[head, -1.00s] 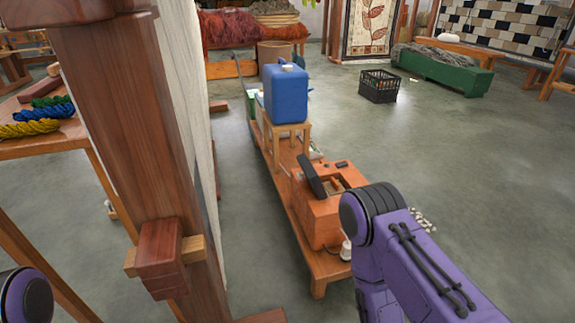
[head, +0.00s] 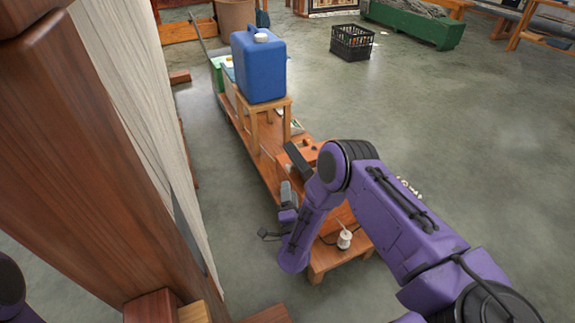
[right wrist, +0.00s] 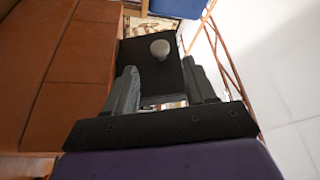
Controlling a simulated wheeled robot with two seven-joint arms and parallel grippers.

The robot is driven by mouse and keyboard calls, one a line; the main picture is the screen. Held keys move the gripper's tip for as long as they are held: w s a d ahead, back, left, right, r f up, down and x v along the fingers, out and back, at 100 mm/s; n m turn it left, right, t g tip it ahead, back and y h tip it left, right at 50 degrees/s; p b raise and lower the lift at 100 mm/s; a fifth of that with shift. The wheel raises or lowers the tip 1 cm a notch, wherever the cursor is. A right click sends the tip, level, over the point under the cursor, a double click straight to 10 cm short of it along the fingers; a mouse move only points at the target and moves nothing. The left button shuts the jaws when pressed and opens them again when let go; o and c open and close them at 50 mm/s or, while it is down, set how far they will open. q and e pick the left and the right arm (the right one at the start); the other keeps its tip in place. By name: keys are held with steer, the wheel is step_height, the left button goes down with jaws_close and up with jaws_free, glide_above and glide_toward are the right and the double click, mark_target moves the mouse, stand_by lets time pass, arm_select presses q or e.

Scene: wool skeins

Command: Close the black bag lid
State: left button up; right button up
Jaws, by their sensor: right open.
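In the head view the gripper (head: 287,193) is just below the lid. My left gripper is out of view.
The bag sits on a low wooden bench (head: 322,258) with a small white bottle (head: 344,239). A blue jerrycan (head: 260,66) stands on a stool behind. A wooden post with pale cloth (head: 150,120) rises close on the left.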

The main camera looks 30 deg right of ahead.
mark_target(288, 169)
steer(key=b+x, duration=0.2)
steer(key=x, duration=0.8)
steer(key=shift+d+f, duration=0.1)
steer(key=shift+d, duration=0.05)
jaws_close()
